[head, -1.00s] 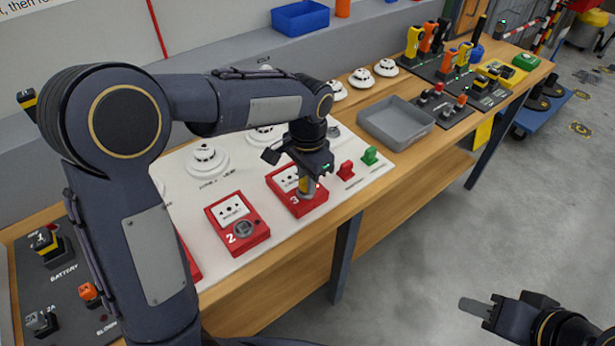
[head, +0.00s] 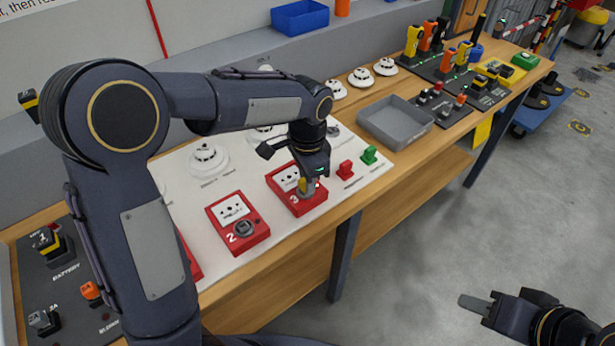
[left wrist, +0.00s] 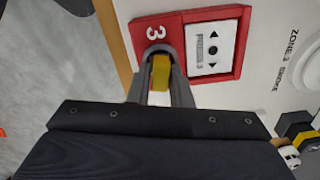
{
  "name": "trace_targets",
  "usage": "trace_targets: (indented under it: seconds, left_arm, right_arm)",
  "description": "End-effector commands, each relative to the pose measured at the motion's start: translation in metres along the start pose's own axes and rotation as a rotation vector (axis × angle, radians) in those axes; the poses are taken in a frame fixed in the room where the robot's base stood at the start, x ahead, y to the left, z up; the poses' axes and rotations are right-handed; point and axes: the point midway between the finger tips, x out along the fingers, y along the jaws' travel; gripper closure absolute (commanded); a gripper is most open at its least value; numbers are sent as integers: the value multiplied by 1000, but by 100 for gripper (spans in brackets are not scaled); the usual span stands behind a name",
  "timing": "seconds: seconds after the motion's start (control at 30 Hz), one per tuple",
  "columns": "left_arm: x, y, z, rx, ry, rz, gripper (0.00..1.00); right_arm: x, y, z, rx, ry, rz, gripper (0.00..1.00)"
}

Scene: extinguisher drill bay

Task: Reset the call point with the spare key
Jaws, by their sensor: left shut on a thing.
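My left gripper (head: 307,186) is shut on a yellow key (left wrist: 160,72) and points down at the lower part of the red call point 3 (head: 283,178). In the left wrist view, the key sits between the fingers over the round key socket of call point 3 (left wrist: 187,22). How deep the key reaches is hidden by the fingers. The call point's white plate faces up. The red call point 2 (head: 224,211) lies to the left, with a bare round socket. My right gripper (head: 474,304) hangs over the floor at lower right, away from the bench; its finger gap is not clear.
White detectors (head: 207,158) stand behind. My left arm hides part of the board's left side.

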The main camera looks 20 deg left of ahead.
Motion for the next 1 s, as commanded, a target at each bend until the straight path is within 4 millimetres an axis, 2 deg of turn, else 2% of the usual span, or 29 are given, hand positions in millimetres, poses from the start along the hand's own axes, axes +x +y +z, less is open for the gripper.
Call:
trace_targets:
  seconds: [0.2,0.57,0.8,1.0]
  left_arm:
    - [-1,1,0,138,0,2,100]
    - [0,1,0,169,0,1,100]
    - [-1,2,1,310,-1,2,100]
    - [0,2,0,366,0,1,100]
  right_arm:
    - [-5,-2,-3,0,0,0,64]
    - [-5,-2,-3,0,0,0,64]
    - [-11,-5,-5,0,0,0,64]
    - [-11,-5,-6,0,0,0,64]
